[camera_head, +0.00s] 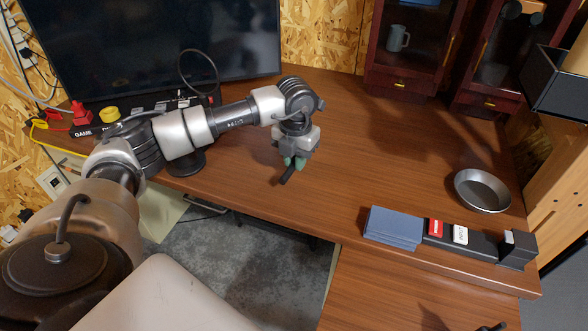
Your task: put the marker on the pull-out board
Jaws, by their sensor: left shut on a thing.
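My left gripper (295,162), with green fingertips, is shut on a short dark marker (287,176). The marker is tilted and hangs below the fingertips, over the middle of the brown desk top near its front edge. I cannot tell for sure whether its lower end touches the wood. The pull-out board (385,290) is the lower wooden surface in front of the desk, at the bottom right. My right gripper cannot be made out.
A blue stack (393,226), a black holder (460,240) with red and white items, and a metal bowl (482,190) stand at the desk's right. A dark object (492,327) shows at the bottom edge. The board's left part is bare.

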